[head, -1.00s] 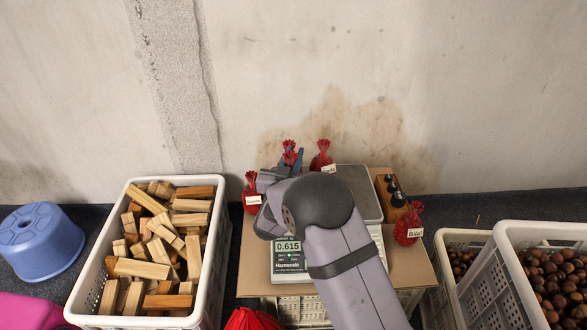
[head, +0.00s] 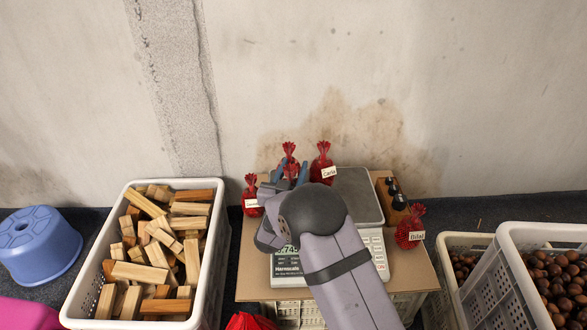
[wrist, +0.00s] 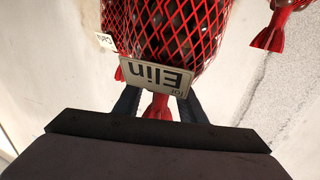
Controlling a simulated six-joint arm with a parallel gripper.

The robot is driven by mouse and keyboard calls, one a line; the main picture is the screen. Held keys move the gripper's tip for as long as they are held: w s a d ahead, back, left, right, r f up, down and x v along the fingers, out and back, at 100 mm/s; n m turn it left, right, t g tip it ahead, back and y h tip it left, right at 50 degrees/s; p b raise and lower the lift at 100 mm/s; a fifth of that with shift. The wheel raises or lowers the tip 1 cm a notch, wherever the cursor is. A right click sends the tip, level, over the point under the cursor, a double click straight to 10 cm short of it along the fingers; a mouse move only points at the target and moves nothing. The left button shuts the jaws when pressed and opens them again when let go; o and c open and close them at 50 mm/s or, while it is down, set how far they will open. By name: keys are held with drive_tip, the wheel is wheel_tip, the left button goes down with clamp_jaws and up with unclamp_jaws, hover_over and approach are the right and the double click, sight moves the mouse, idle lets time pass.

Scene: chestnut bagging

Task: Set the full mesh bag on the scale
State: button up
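The red mesh bag labelled Elin (wrist: 185,40) is full of dark chestnuts and fills the top of the wrist view. Its red gathered neck (wrist: 158,107) lies between the two dark blue fingers of my gripper (wrist: 160,100), with a narrow gap on each side. In the head view the bag's red tuft (head: 289,150) rises between the spread fingers of my gripper (head: 291,171). The scale has a grey platform (head: 360,190) and a display (head: 284,264). My arm hides the bag's base, part of the platform and part of the reading.
Other red bags stand around: one at left (head: 251,196), one labelled Carla (head: 323,168), one at right (head: 409,232). A block-filled crate (head: 66,314) is left, chestnut crates (head: 500,262) right. Dark-topped objects (head: 397,195) stand beside the scale. The wall is behind.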

drive_tip(key=shift+r, duration=0.2)
drive_tip(key=shift+s+a, duration=0.1)
drive_tip(key=shift+s, duration=0.05)
drive_tip(key=p+v, duration=0.2)
drive_tip(key=v, duration=0.9)
drive_tip(key=shift+s+p, duration=0.35)
drive_tip(key=shift+p, duration=0.05)
